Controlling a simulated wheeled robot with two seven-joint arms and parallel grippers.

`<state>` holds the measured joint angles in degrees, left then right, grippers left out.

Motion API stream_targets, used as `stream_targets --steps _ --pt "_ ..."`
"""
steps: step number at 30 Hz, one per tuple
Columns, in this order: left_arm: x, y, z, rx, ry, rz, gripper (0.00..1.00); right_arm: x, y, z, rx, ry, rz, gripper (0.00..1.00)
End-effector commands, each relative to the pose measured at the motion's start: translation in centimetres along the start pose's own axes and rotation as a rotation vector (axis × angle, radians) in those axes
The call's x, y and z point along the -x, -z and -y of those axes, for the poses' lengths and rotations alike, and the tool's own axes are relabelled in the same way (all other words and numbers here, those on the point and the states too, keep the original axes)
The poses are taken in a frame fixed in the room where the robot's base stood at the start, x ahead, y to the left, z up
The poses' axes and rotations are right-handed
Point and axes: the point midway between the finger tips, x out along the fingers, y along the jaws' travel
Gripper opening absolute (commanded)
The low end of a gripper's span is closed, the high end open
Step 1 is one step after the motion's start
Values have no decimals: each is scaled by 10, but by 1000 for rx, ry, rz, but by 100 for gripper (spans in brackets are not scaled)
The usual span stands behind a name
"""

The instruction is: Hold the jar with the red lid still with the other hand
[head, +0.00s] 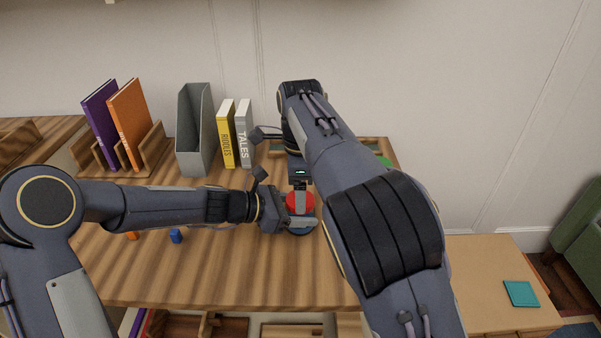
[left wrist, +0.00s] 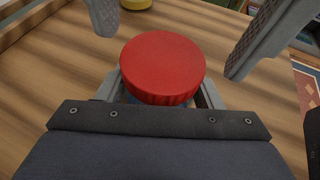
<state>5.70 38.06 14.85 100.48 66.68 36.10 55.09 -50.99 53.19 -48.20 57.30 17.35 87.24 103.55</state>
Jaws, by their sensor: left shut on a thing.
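The jar's red lid (head: 293,203) shows near the middle of the plank table in the head view, partly covered by my grippers. It fills the centre of the left wrist view (left wrist: 162,65). A little of the jar's blue body (head: 301,232) shows below. My left gripper (head: 300,222) comes in from the left and is shut on the jar under the lid. My right gripper (head: 301,194) hangs down over the lid from the back. In the left wrist view its two fingers (left wrist: 172,55) are spread wide at either side of the lid, apart from it.
A small blue block (head: 176,236) and an orange one (head: 132,236) lie near my left forearm. A grey file holder (head: 194,130), yellow book (head: 227,135) and grey book (head: 244,133) stand behind. Purple (head: 101,125) and orange (head: 129,124) books stand in a wooden rack.

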Motion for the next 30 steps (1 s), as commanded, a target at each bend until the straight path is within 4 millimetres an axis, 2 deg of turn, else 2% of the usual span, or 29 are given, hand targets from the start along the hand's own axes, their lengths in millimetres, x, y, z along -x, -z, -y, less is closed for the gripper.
stream_targets --steps 6,14,24,28,30 --pt "0 0 0 0 0 0 0 -16 0 0 0 0 -2 75" --pt "0 0 0 0 0 0 0 -18 0 0 1 0 -1 75" --pt "0 0 0 0 -1 0 0 -17 0 0 1 -1 -1 32" --pt "0 0 0 0 -1 0 0 -17 0 0 35 -2 1 30" --pt "0 0 -1 0 -2 0 0 -17 0 0 128 -3 3 30"
